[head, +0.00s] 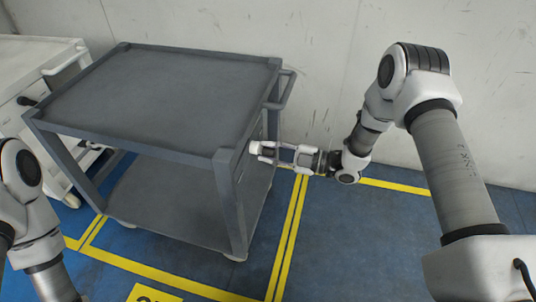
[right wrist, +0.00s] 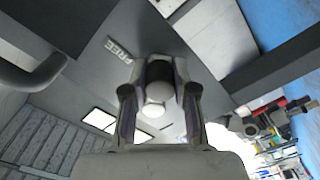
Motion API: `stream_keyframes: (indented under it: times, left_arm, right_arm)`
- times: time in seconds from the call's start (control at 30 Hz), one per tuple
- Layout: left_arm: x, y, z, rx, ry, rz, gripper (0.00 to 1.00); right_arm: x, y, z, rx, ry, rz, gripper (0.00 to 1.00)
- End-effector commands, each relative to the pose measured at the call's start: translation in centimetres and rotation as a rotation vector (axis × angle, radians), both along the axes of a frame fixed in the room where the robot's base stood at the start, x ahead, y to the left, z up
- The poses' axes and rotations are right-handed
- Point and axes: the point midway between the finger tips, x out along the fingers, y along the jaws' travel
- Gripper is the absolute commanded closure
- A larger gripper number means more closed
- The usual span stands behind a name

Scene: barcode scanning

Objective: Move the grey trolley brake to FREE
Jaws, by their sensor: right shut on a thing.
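The grey trolley (head: 170,85) stands left of centre in the head view, with a flat top and a lower shelf. My right gripper (head: 264,152) is at its right side and is shut on the brake lever's knob (right wrist: 158,95). In the right wrist view the knob has a pale rounded end and a dark part, between the two fingers (right wrist: 159,75). A FREE label (right wrist: 123,50) is on the grey panel, up and left of the knob. Other brake markings cannot be read. My left arm shows at the left edge, but its gripper is out of view.
A white trolley (head: 40,50) with a black knob (head: 27,101) stands behind at the left. The grey trolley's push handle (head: 284,92) sticks out above my right gripper. Yellow lines (head: 290,235) mark the blue floor, which is clear at the right. A pale wall (head: 320,50) is behind.

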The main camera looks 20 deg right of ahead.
Motion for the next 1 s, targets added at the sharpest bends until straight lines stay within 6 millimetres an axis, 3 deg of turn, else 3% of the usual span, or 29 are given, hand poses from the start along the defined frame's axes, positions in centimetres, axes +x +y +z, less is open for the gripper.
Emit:
stream_keyframes:
  times: [0.4,0.87,0.9,0.93,1.0]
  left_arm:
    - [0.0,0.0,0.5,0.0,0.0,0.0,0.57]
    - [0.0,0.0,0.56,0.0,0.0,0.0,0.57]
    - [0.0,0.0,0.56,0.0,0.0,0.0,0.57]
    - [0.0,0.0,0.56,0.0,0.0,0.0,0.57]
    - [0.0,0.0,0.57,0.0,0.0,0.0,0.57]
  right_arm:
    - [0.61,-0.51,0.04,-0.1,-0.128,-0.003,1.0]
    - [0.75,-0.56,0.36,-0.104,-0.143,-0.004,1.0]
    - [0.76,-0.55,0.38,-0.104,-0.143,-0.004,0.55]
    - [0.75,-0.55,0.39,-0.103,-0.143,-0.003,0.48]
    - [0.75,-0.54,0.39,-0.103,-0.143,-0.003,0.48]
